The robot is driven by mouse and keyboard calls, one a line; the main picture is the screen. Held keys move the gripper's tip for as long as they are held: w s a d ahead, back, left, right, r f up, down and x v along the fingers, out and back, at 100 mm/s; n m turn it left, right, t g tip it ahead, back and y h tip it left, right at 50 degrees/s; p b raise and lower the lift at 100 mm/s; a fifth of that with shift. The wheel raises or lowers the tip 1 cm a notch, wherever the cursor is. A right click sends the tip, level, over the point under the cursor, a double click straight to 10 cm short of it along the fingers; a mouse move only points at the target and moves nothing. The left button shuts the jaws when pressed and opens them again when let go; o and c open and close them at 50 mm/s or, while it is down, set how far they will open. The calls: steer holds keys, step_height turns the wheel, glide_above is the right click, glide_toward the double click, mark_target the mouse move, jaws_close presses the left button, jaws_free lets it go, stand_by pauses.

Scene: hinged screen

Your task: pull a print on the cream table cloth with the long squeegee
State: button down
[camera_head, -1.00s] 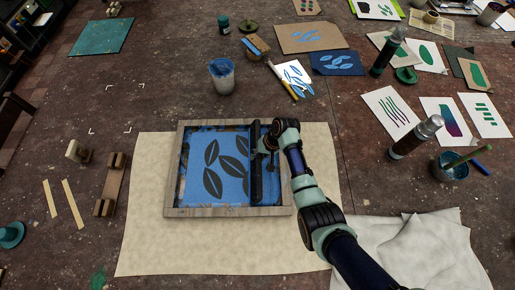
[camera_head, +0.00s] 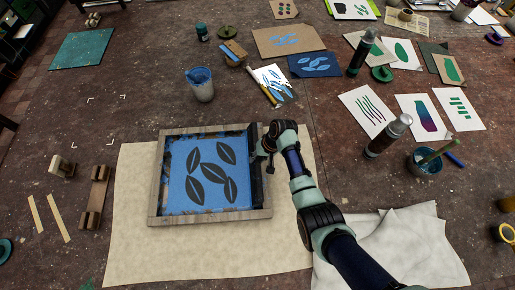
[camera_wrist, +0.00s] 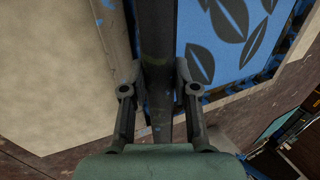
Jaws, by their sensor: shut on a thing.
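The long dark squeegee (camera_head: 255,170) stands along the right inner side of the wooden-framed screen (camera_head: 158,180). The screen lies flat on the cream table cloth (camera_head: 130,245). Its mesh shows blue with several dark leaf shapes, all to the left of the squeegee. My gripper (camera_head: 266,146) is at the squeegee from the right. In the wrist view my gripper (camera_wrist: 158,90) is shut on the squeegee (camera_wrist: 157,50), with one finger on each side. The squeegee's lower edge and its contact with the mesh are hidden.
A cup of blue ink (camera_head: 200,88) stands behind the screen. A wooden stand (camera_head: 95,198) and two pale strips lie left of the cloth. A crumpled white cloth (camera_head: 400,250) lies at the front right. Bottles and printed sheets fill the back right.

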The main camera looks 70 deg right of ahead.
steer(key=shift+w+r+p, duration=0.1)
steer(key=shift+r+p, duration=2.15)
steer(key=shift+r, duration=0.55)
